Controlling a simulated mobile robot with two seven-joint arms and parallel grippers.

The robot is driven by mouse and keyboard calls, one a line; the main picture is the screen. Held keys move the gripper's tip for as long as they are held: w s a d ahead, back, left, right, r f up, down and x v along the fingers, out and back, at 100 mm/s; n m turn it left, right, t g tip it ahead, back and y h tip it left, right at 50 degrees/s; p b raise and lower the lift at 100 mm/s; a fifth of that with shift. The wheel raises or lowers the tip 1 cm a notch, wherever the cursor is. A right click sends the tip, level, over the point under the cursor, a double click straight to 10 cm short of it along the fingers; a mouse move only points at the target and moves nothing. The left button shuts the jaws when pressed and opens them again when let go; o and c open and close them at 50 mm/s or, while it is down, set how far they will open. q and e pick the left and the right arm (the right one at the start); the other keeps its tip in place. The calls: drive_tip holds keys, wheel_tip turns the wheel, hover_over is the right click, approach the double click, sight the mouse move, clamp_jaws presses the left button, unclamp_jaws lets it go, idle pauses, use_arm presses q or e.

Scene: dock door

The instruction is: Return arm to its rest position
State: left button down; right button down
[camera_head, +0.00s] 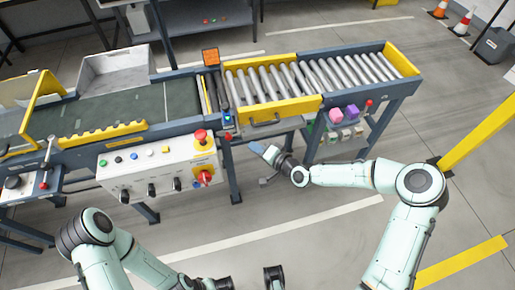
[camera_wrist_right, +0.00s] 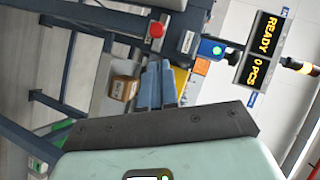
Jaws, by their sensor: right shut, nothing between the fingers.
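My right arm (camera_head: 345,174) reaches in from the right in the head view. Its gripper (camera_head: 258,149) points left, in front of the conveyor's lower frame, just right of the control box. In the right wrist view the two blue-grey fingers (camera_wrist_right: 157,84) are together with nothing between them. A red knob (camera_wrist_right: 157,29) and the conveyor frame show beyond the fingertips. My left arm (camera_head: 110,250) is bent at the lower left of the head view, and its fingers do not show.
A control box (camera_head: 150,170) with a red stop button (camera_head: 201,136) hangs on the conveyor's front. The roller section (camera_head: 300,78) has a yellow gate (camera_head: 277,113) in front. Yellow rail (camera_head: 480,130) stands at right. The floor (camera_head: 330,240) between my arms is open.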

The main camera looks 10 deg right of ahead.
idle(0.3)
